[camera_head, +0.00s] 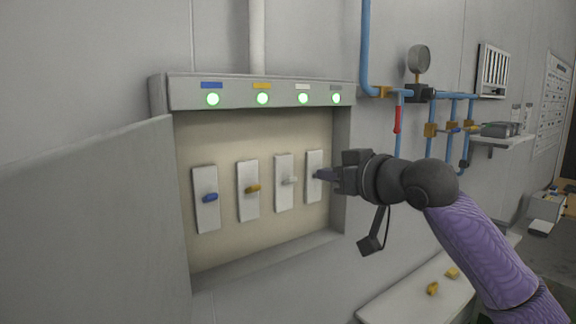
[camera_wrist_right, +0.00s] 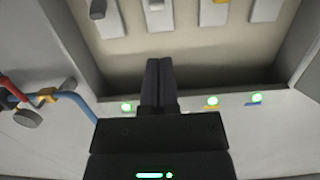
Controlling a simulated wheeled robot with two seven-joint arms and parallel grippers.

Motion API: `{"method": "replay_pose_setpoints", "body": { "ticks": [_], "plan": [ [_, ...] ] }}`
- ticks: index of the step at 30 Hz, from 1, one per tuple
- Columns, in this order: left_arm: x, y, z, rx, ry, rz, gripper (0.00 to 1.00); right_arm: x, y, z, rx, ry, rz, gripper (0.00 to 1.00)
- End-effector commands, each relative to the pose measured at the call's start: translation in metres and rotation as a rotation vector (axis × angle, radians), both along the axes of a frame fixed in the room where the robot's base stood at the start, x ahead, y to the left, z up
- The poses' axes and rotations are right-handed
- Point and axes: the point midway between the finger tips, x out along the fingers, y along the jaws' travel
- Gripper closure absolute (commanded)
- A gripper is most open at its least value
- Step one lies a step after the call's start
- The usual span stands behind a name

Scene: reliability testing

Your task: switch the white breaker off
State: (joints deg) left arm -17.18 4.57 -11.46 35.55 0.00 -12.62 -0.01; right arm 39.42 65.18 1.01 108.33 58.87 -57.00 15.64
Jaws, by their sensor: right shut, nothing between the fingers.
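The white breaker (camera_head: 285,183) is the third from the left in the open wall box, with a pale lever (camera_head: 290,181) sticking out. Its green light (camera_head: 303,98) is lit under a white label. In the wrist view, which is upside down, the white lever (camera_wrist_right: 156,5) shows at the top edge, beyond my fingertips. My right gripper (camera_head: 320,175) is shut and empty, its fingers pointing left into the box and overlapping the grey breaker in the head view. The shut fingers (camera_wrist_right: 158,65) also show in the wrist view, apart from the levers. My left gripper is out of view.
The blue (camera_head: 207,205), yellow (camera_head: 247,195) and grey (camera_head: 314,162) breakers flank the white one; their lights are green. The box door (camera_head: 95,220) stands open at left. Blue pipes (camera_head: 366,45) and a gauge (camera_head: 419,58) are at right.

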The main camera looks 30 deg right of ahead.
Motion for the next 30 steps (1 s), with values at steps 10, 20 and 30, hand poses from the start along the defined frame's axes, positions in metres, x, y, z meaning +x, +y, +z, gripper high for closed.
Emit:
{"method": "replay_pose_setpoints", "body": {
  "ticks": [10,20,30],
  "plan": [
    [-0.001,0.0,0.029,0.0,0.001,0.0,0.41,0.038,0.003,0.0,0.008,0.002,0.001,1.0],
    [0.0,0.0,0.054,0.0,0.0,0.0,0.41,0.092,0.007,-0.012,0.004,0.001,0.0,1.0],
    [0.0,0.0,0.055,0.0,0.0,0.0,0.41,0.099,0.007,-0.016,0.001,0.001,0.0,1.0]
  ]
}}
